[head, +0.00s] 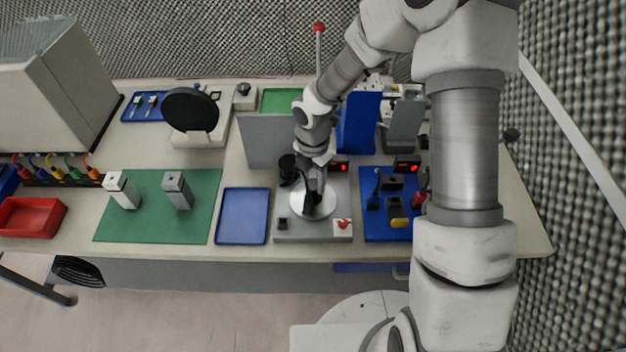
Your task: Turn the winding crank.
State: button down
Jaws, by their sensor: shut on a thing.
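A grey station (290,232) near the table's front edge carries a round white disc (328,212). My gripper (311,208) reaches down over this disc from above. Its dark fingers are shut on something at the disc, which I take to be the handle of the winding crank. The fingers and wrist hide the crank itself, so its angle cannot be told. A black round part stands on the station left of my gripper. A red button (343,224) sits at the station's front right corner.
A blue tray (242,216) and a green mat (105,226) with two upright blocks (178,190) lie to the left. A blue board (375,231) with small parts lies close on the right. A grey panel (265,140) and a blue panel (357,122) stand behind.

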jog(key=shift+w+m+b, duration=0.15)
jog(key=shift+m+b, duration=0.95)
jog(key=shift+m, duration=2.1)
jog(key=shift+m+b, duration=1.4)
jog(key=shift+m, duration=1.6)
jog(key=shift+m+b, duration=1.35)
jog(key=shift+m, duration=1.85)
jog(key=shift+m+b, duration=1)
jog(key=shift+m, duration=5.4)
jog(key=shift+m+p, duration=0.4)
jog(key=shift+m, duration=2.5)
jog(key=shift+r+m+p, duration=0.1)
jog(key=shift+m+p, duration=1.45)
jog(key=shift+m, duration=1.55)
jog(key=shift+m+p, duration=2.1)
jog(key=shift+m, duration=0.8)
